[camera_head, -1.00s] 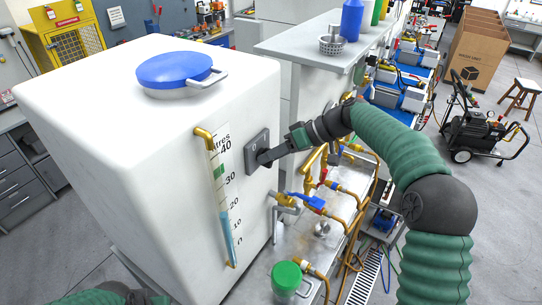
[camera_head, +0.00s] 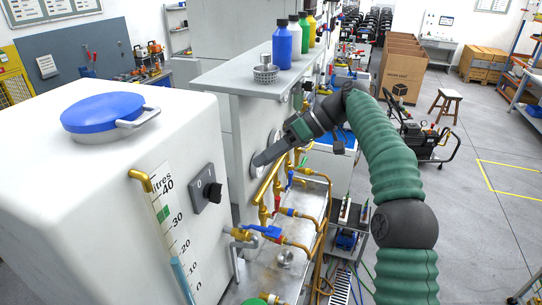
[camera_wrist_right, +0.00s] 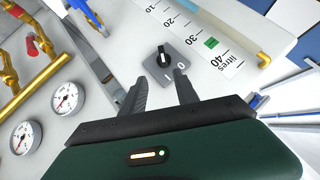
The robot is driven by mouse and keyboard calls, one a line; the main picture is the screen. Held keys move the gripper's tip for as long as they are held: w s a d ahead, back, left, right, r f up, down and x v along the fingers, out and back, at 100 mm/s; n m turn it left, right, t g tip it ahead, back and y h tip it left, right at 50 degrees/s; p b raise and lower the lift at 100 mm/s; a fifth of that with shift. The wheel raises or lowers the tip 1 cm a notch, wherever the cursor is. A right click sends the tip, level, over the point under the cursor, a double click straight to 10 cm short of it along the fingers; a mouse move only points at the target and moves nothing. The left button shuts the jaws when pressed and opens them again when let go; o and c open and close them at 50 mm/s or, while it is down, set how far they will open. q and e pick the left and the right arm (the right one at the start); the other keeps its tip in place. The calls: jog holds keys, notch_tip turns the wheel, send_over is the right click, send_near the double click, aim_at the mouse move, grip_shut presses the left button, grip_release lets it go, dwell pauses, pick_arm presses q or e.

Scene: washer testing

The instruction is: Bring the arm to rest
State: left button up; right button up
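My right arm comes in from the right in the head view. Its gripper (camera_head: 262,158) is beside the grey rear panel, behind and to the right of the white tank (camera_head: 110,190). In the right wrist view the two dark fingers (camera_wrist_right: 160,88) are spread apart with nothing between them. The black rotary knob (camera_head: 213,193) on its grey plate is on the tank's side, apart from the gripper. It also shows just beyond the fingertips in the wrist view (camera_wrist_right: 164,58), beside the marks 0 and I. My left arm is out of view.
Brass pipes (camera_head: 268,190) and a blue-handled valve (camera_head: 265,231) lie close below the right gripper. Two gauges (camera_wrist_right: 65,98) show in the wrist view. A shelf (camera_head: 235,80) with bottles is above. Open floor (camera_head: 480,230) lies right of the arm.

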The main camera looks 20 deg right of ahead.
jog(key=shift+s+d+r, duration=0.2)
jog(key=shift+d+r, duration=0.25)
jog(key=shift+d, duration=0.1)
jog(key=shift+a, duration=0.15)
jog(key=s+a+f+m+g+h+b, duration=0.1)
jog(key=s+a+f+m+h+b, duration=0.2)
jog(key=f, duration=1)
jog(key=s+a+f+m+h+b, duration=0.1)
jog(key=a+f+m+h+b, duration=0.25)
jog(key=f, duration=0.95)
jog(key=s+f+h+b, duration=0.3)
jog(key=s+f+b, duration=0.5)
jog(key=s+f, duration=1.1)
jog(key=shift+d+f+b, duration=0.15)
jog(key=shift+f+b, duration=0.2)
jog(key=shift+s+r+h, duration=0.1)
jog(key=shift+s+h, duration=0.1)
jog(key=shift+h, duration=0.05)
